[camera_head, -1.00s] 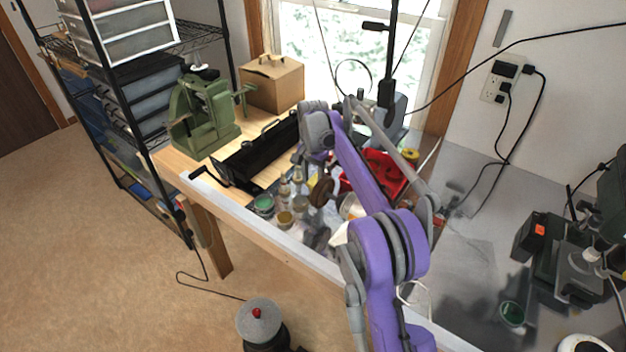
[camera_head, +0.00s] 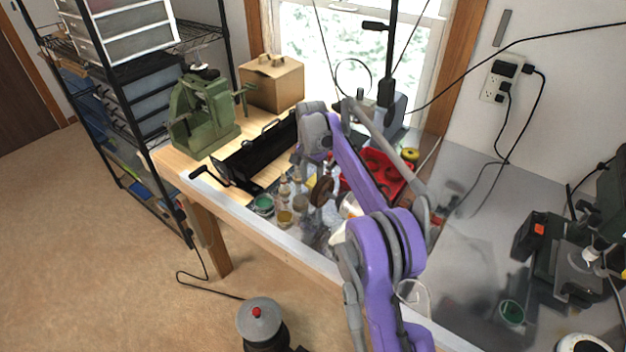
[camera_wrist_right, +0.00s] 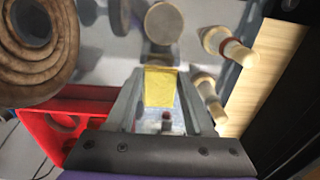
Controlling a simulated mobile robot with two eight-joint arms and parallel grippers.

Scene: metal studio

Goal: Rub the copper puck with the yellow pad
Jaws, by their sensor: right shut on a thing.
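My right gripper (camera_wrist_right: 160,100) is shut on the yellow pad (camera_wrist_right: 160,87), which shows between its fingertips in the right wrist view. In the head view a small patch of the yellow pad (camera_head: 312,181) shows below the wrist, among bottles and jars. A dull brownish round disc (camera_wrist_right: 163,22) lies just beyond the pad in the right wrist view; it may be the copper puck, but I cannot tell for sure. A gap shows between pad and disc in that picture. My left gripper is not in view.
A brown ridged wheel (camera_wrist_right: 38,45) stands close on the left of the wrist view, and it also shows in the head view (camera_head: 321,191). A red tray (camera_wrist_right: 75,115) is below it. Small bottles (camera_wrist_right: 225,46) stand on the right. A black case (camera_head: 245,160) lies behind.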

